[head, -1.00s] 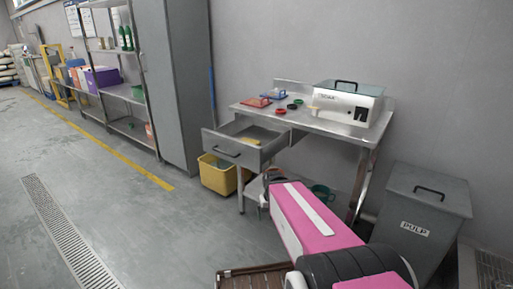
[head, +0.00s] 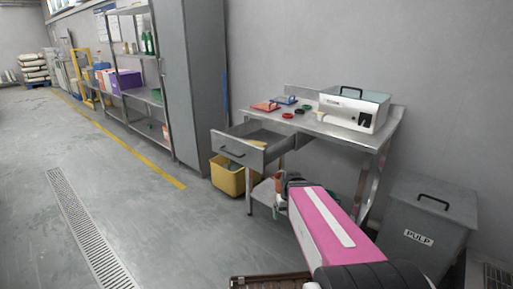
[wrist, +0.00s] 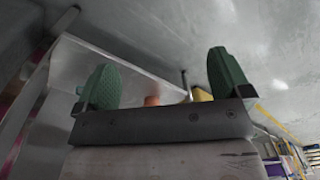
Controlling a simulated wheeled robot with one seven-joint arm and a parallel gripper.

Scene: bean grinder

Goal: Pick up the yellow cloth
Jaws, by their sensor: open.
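The fingers are hard to see there.
A yellow bin (head: 229,177) stands on the floor under the drawer. A grinder machine (head: 353,110) and small red and green items sit on the tabletop. A grey PULP bin (head: 428,225) stands to the right. The floor at the left is clear.

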